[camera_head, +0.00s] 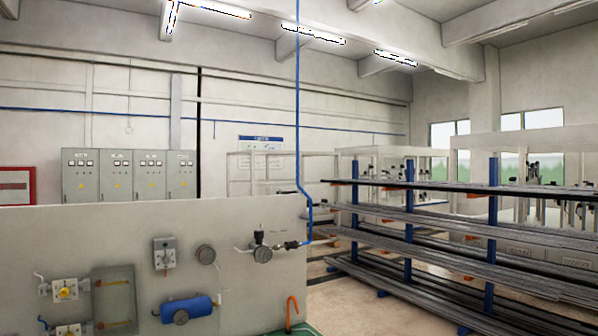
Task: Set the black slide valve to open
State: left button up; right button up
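A pale upright panel (115,225) fills the lower left of the head view and carries several fittings. Near its right end, a small black fitting (292,245) sits in line between a round grey gauge-like part (262,254) and the lower end of a blue air line (308,222). It looks like the black slide valve, but it is too small to tell its position. A dark upright part (259,237) stands just above the round part. Neither of my grippers is in view.
The panel also holds a grey switch box (164,252), a round grey dial (205,254), a blue tank (188,307) and yellow-handled valves (65,289). An orange hook (291,312) stands at its lower right. A rack of long bars (450,258) stands at right, with some floor (345,300) clear before it.

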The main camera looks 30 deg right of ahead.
aim_at(293, 245)
jog(key=i+l, duration=0.15)
jog(key=l, duration=0.25)
jog(key=i+l, duration=0.15)
jog(key=l, duration=0.2)
jog(key=i+l, duration=0.15)
jog(key=l, duration=0.25)
jog(key=i+l, duration=0.1)
jog(key=l, duration=0.3)
jog(key=i+l, duration=0.15)
jog(key=l, duration=0.2)
jog(key=i+l, duration=0.15)
jog(key=l, duration=0.25)
jog(key=z, duration=0.05)
